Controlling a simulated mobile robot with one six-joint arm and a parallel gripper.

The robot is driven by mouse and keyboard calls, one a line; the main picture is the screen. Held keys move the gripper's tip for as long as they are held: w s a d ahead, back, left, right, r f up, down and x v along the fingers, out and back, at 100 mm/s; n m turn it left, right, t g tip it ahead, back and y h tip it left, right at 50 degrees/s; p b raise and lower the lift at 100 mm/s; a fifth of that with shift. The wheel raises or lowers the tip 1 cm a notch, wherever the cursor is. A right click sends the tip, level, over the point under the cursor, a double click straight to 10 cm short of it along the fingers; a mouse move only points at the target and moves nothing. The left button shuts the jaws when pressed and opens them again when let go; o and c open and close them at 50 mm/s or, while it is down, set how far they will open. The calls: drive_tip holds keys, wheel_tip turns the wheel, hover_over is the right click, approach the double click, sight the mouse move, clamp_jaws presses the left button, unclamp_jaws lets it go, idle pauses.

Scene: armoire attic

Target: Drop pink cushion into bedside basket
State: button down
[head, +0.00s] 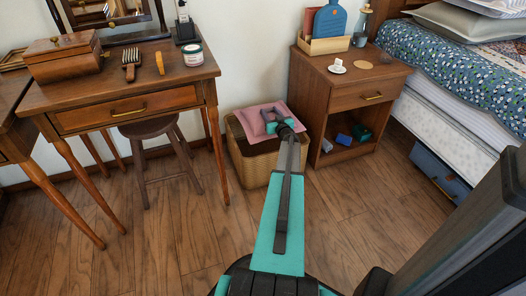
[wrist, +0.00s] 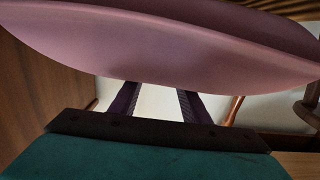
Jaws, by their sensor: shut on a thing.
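The pink cushion (head: 258,122) is over the opening of the woven basket (head: 257,165), between the dressing table and the nightstand. In the wrist view the cushion (wrist: 160,45) fills the top of the picture. My gripper (head: 270,120) is shut on the cushion's near right part. Both dark fingers reach up to the cushion in the wrist view, and their tips are hidden by it. The basket's back and inside are mostly covered by the cushion. I cannot tell whether the cushion touches the rim.
A nightstand (head: 343,86) stands close to the basket's right, with small items on its top and lower shelf. A dressing table (head: 125,98) and a round stool (head: 148,127) are to the left. The bed (head: 455,85) is at the right. The wooden floor (head: 180,240) in front is clear.

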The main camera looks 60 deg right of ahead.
drive_tip(key=shift+f+b, duration=2.8)
drive_tip(key=shift+b, duration=0.6)
drive_tip(key=c, duration=0.9)
unclamp_jaws()
drive_tip(key=shift+s, duration=0.1)
drive_tip(key=shift+p+v, duration=2.65)
drive_tip(key=shift+v, duration=4.2)
